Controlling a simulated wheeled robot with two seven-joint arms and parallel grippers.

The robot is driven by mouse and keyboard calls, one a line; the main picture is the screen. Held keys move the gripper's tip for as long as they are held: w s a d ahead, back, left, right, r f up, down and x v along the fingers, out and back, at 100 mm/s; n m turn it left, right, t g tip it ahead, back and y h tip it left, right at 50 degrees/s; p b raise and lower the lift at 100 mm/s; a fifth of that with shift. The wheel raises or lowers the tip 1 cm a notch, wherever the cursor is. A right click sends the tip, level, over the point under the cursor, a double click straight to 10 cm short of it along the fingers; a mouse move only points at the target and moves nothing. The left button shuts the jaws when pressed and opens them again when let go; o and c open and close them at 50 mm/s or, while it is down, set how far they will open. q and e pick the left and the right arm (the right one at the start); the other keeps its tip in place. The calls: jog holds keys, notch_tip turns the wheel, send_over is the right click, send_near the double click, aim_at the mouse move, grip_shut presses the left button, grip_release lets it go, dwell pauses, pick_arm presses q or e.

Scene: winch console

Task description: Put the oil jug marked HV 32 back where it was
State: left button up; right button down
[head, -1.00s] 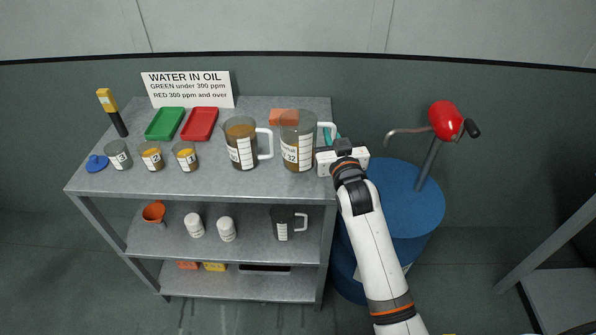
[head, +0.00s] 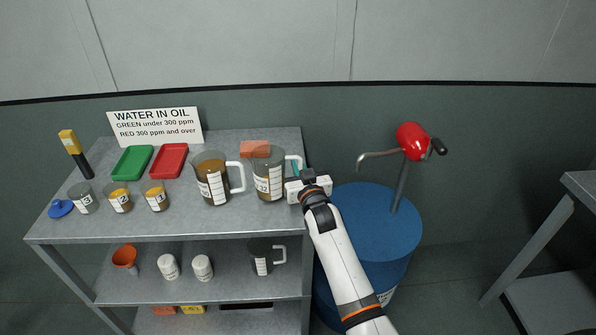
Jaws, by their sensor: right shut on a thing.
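The oil jug marked with a label ending in 32 (head: 268,177) is at the right end of the grey top shelf, upright, with brown oil low in it. Its handle faces right. My right gripper (head: 298,184) is at the handle side of this jug and shut on the jug's handle. I cannot tell whether the jug touches the shelf. My left gripper is not in view.
The top shelf (head: 150,222) also holds a green tray (head: 132,161), a red tray (head: 168,160), several sample jars (head: 118,198), an orange block (head: 255,149) and a sign (head: 155,127). A blue drum (head: 375,222) with a red-headed pump (head: 411,140) stands right. An empty-looking jug (head: 261,258) is below.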

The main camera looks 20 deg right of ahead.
jog(key=shift+f, duration=0.55)
jog(key=c, duration=1.5)
grip_release()
jog(key=shift+f, duration=0.1)
jog(key=shift+r, duration=0.2)
jog(key=s, duration=0.8)
jog(key=s+a, duration=0.1)
jog(key=s, duration=0.3)
jog(key=shift+f, duration=0.1)
